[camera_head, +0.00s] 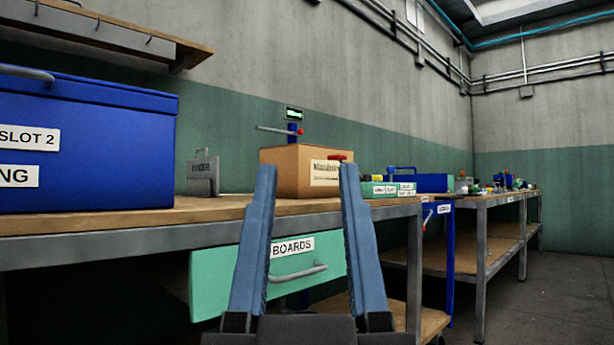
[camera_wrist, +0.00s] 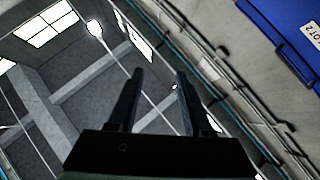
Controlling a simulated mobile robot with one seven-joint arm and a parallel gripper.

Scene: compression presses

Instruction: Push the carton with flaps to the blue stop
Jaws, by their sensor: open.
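A brown cardboard carton (camera_head: 290,165) with a printed label on its front stands on the wooden workbench (camera_head: 235,207) in the head view. Its flaps cannot be made out clearly. A small blue post (camera_head: 292,131) shows just behind and above the carton; I cannot tell if it is the blue stop. My gripper (camera_head: 308,172) is open and empty, its two long blue-grey fingers pointing up in front of the bench and overlapping the carton in the picture. In the wrist view my gripper (camera_wrist: 160,80) points toward the ceiling with nothing between the fingers.
A large blue bin (camera_head: 90,130) labelled SLOT 2 stands on the bench at left. A grey metal bracket (camera_head: 203,175) stands left of the carton. A green drawer (camera_head: 225,280) labelled BOARDS hangs below the benchtop. Green boxes (camera_head: 388,189) sit right of the carton. Floor shows at right.

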